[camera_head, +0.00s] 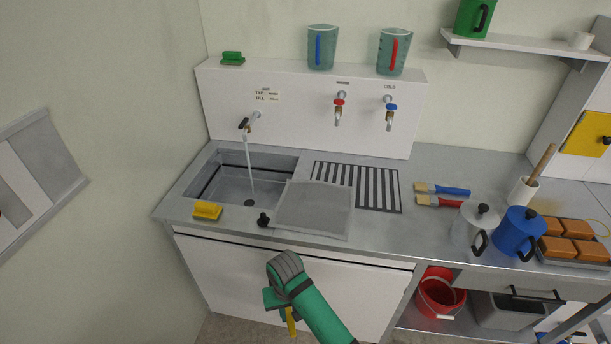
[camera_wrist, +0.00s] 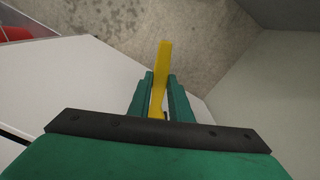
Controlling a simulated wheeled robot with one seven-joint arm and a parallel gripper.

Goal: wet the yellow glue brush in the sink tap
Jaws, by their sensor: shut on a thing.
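My gripper (camera_head: 283,306) is low in front of the sink cabinet, with its green fingers shut on the yellow glue brush (camera_head: 290,320). In the wrist view the yellow handle of the brush (camera_wrist: 162,70) stands out between the fingers (camera_wrist: 160,95); the bristles cannot be made out. The sink tap (camera_head: 252,119) is on the white back panel at the left. Water (camera_head: 248,165) runs from it in a thin stream into the sink basin (camera_head: 225,185). The gripper is apart from the stream, below and in front of the counter.
A yellow sponge (camera_head: 207,210), a black knob (camera_head: 263,219) and a grey board (camera_head: 314,207) lie along the sink's front edge. Two jugs stand on the back panel.

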